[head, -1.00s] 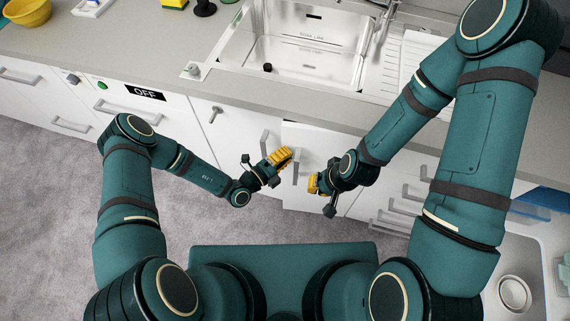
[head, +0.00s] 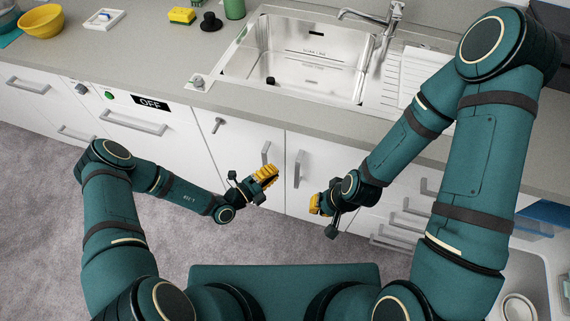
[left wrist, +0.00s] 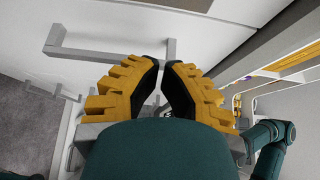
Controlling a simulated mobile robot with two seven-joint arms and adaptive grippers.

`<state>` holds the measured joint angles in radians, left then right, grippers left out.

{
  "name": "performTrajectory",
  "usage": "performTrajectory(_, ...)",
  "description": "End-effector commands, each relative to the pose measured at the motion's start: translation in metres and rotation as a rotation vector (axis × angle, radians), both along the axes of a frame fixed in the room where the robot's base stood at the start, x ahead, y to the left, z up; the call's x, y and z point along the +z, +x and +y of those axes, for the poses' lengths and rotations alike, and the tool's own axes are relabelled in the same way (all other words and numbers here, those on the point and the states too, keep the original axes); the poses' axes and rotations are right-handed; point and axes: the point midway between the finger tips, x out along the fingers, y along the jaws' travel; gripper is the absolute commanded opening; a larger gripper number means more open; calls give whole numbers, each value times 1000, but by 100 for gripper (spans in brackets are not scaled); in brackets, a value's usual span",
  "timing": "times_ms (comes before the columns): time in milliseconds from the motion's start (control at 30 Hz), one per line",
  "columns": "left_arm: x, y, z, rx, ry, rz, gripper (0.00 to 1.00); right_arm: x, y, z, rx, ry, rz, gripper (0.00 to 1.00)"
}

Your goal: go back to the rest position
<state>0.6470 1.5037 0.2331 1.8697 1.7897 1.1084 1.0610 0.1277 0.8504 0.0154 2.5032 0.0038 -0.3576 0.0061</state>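My left gripper (head: 270,172) is over the floor in front of the white sink cabinet doors (head: 246,165). Its yellow fingers are drawn in with only a narrow gap at the tips, and nothing shows between them. In the left wrist view the fingers (left wrist: 163,65) point toward a grey bar handle (left wrist: 110,52) on a white front and appear apart from it. My right gripper (head: 315,204) is lower and to the right, near the drawers, with its yellow fingers turned left. Nothing shows in it; its finger gap is hidden.
The counter holds a steel sink (head: 300,60) with a faucet (head: 375,18), a yellow bowl (head: 41,21), a white tray (head: 104,19) and a sponge (head: 182,15). Bar handles stick out from the fronts, including one near my left gripper (head: 298,169). Grey floor is clear at left.

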Motion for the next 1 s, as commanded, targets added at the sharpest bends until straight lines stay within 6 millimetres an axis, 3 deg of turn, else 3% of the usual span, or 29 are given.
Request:
performTrajectory(100,0,-10,22,3,0,1,0,1,1,0,-1,0,-2,0)
performTrajectory(300,0,-22,44,1,-1,1,0,2,1,0,-1,0,-2,0)
performTrajectory(600,0,-25,50,-1,-1,0,0,2,1,0,-1,0,-2,0)
performTrajectory(767,2,-31,43,-50,32,-21,0,2,1,0,-1,0,-2,0)
performTrajectory(867,9,-53,23,-212,135,-97,0,2,1,0,-1,0,-2,0)
performTrajectory(1000,15,-113,-2,-606,393,-343,0,2,1,0,-1,0,-2,0)
